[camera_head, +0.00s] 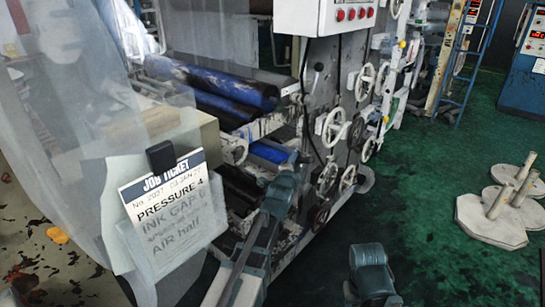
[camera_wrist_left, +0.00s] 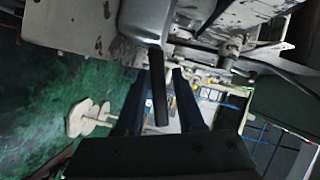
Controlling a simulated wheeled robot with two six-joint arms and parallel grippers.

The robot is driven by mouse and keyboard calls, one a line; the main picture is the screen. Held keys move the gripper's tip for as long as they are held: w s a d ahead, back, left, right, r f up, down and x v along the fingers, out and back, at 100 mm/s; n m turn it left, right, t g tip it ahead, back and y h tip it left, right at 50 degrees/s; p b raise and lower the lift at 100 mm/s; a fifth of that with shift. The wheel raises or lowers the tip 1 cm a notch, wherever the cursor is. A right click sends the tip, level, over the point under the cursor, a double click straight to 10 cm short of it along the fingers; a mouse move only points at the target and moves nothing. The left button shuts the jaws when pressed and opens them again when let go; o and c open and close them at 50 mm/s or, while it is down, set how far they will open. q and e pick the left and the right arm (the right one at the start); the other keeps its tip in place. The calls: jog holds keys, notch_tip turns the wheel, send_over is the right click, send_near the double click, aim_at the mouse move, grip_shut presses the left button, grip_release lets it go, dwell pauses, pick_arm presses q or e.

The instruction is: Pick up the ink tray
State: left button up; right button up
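In the left wrist view, a smooth grey metal body (camera_wrist_left: 146,28), which looks like the ink tray, hangs over my gripper. A dark bar like a handle (camera_wrist_left: 160,92) sticks out of it. My left gripper (camera_wrist_left: 160,105) is open, with one finger on each side of the bar and narrow gaps between. In the head view my left gripper (camera_head: 296,166) is at the press's lower side, small and partly hidden by its own wrist; I cannot make out the tray there. Part of my right arm shows at the bottom, but its gripper does not.
The printing press (camera_head: 335,95) has blue rollers (camera_head: 225,85) and several white handwheels (camera_head: 334,127) near my left arm. A job ticket (camera_head: 170,215) hangs on a translucent sheet at left. White round-based stands (camera_head: 490,220) are on the right. Green floor between is clear.

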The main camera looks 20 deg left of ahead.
pick_arm(q)
jog(key=w, duration=0.4)
jog(key=shift+f, duration=0.35)
jog(key=shift+s, duration=0.1)
jog(key=shift+c, duration=0.3)
grip_shut()
dwell(0.6)
